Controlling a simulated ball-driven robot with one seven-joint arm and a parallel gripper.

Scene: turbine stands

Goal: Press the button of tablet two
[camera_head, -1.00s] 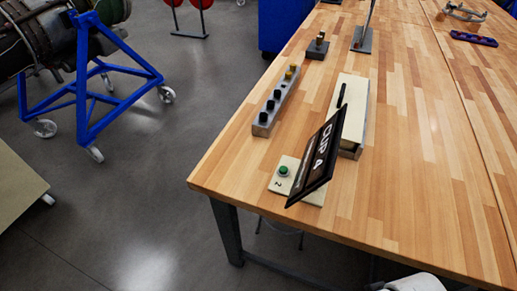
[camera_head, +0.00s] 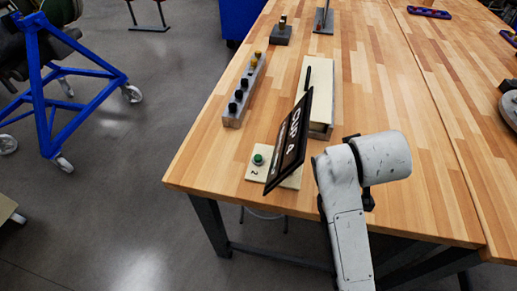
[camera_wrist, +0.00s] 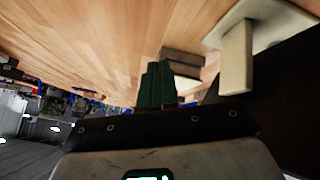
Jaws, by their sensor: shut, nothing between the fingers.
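Tablet two (camera_head: 290,143) is a dark tilted screen reading "CUP 4", standing on a pale base plate (camera_head: 290,182) marked "2" at the table's near left corner. Its round green button (camera_head: 258,159) sits on the plate, left of the screen. In the wrist view the pale plate (camera_wrist: 275,12) shows at the top right, with a pale upright support and a dark panel beside it. My gripper (camera_wrist: 155,75) shows there as dark green fingers close together, with nothing seen between them. The button does not show in the wrist view. The head view shows my white arm right of the tablet, not my fingers.
Behind the tablet lies a long pale box (camera_head: 319,95). A grey bar (camera_head: 243,92) with several black and yellow knobs lies left of it. Small stands (camera_head: 282,32) are further back. The wooden table (camera_head: 400,90) is clear right of the box.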

